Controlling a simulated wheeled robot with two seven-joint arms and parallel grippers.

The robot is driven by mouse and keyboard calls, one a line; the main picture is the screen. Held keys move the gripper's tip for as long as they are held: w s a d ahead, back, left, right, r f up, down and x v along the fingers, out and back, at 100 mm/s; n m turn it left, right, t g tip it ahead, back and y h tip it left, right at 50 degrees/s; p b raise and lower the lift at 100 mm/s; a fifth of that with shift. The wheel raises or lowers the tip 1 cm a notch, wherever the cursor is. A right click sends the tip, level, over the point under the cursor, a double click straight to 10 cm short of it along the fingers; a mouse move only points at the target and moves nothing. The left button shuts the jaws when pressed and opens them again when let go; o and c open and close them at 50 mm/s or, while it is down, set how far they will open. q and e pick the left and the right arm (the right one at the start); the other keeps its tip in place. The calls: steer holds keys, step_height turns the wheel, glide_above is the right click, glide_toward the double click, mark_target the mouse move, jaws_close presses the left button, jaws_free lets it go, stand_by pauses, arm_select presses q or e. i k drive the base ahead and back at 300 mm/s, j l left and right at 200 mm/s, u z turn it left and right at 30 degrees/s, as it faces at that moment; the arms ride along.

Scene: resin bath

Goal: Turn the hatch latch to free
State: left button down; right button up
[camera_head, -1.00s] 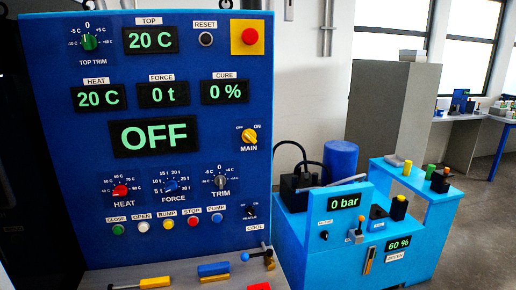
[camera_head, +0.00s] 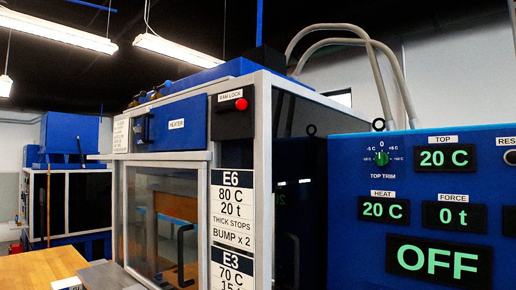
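A blue panel labelled HEATER (camera_head: 168,140) is high on the front of the framed press cabinet, above its clear door. A dark fitting (camera_head: 146,128) sits on the panel's left part; it may be the hatch latch, but its turn position is too small to tell. A red knob labelled RAM LOCK (camera_head: 241,104) is on a black box to the right of the panel. Neither of my grippers is in view.
The clear door (camera_head: 160,220) appears shut and has a black handle (camera_head: 184,255). A blue control panel (camera_head: 340,215) reading OFF stands at right. A wooden tabletop (camera_head: 40,268) is at lower left. Grey hoses (camera_head: 375,60) arch behind the cabinet.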

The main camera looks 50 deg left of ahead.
mark_target(138, 131)
steer(key=u, duration=2.15)
steer(key=i+j+z, duration=0.2)
steer(key=i+j, duration=0.8)
steer(key=j, duration=0.05)
